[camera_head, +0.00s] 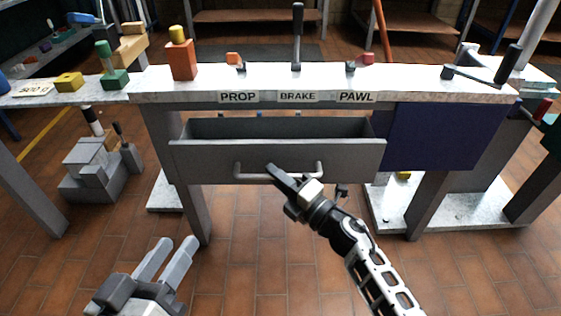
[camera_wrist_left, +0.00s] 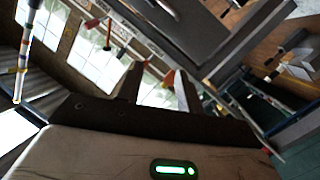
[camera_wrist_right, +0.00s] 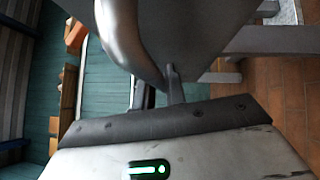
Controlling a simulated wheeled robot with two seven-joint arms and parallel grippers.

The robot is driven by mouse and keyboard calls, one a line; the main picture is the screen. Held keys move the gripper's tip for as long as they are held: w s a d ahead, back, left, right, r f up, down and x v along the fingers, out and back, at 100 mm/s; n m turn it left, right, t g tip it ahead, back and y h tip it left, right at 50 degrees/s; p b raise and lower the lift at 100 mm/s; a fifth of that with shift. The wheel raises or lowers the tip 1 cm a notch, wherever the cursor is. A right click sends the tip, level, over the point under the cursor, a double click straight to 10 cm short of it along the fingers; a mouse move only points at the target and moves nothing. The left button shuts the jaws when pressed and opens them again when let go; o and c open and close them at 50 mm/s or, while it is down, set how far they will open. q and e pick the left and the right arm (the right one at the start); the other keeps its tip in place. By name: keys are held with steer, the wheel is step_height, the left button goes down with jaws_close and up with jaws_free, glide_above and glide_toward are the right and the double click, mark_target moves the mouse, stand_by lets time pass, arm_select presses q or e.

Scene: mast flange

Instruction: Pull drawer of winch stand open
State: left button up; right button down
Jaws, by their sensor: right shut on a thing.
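The winch stand (camera_head: 320,88) carries labels PROP, BRAKE and PAWL along its top edge. Its grey drawer (camera_head: 215,162) stands out from the stand, and the inside shows above its front. The drawer's bar handle (camera_head: 238,174) runs across the front. My right gripper (camera_head: 277,174) is shut on this handle, right of its left end. In the right wrist view the handle (camera_wrist_right: 122,35) curves close by the fingers. My left gripper (camera_head: 172,255) is open and empty, low in front of the stand and left of the drawer, apart from it.
Three levers stand on the top, the tall brake lever (camera_head: 297,35) in the middle. An orange block (camera_head: 181,60) with a yellow top is at left, a crank (camera_head: 485,75) at right. A dark blue panel (camera_head: 435,135) is beside the drawer. Tiled floor in front is free.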

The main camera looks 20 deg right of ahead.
steer(key=shift+s+a, duration=0.15)
steer(key=shift+s, duration=0.75)
arm_select(q)
steer(key=shift+s+f, duration=0.5)
steer(key=shift+s, duration=0.05)
arm_select(e)
steer(key=shift+w, duration=0.1)
steer(key=c, duration=1.5)
jaws_free()
arm_select(q)
steer(key=shift+w+r, duration=0.1)
steer(key=shift+r, duration=0.15)
arm_select(e)
steer(key=shift+o, duration=0.2)
arm_select(q)
steer(key=shift+r, duration=0.15)
arm_select(e)
steer(key=shift+s, duration=0.3)
arm_select(q)
steer(key=shift+a+f+m+g+y+p, duration=0.35)
steer(key=shift+f+m+p, duration=0.2)
steer(key=shift+p, duration=0.45)
arm_select(e)
steer(key=v, duration=1.5)
steer(key=shift+s, duration=0.15)
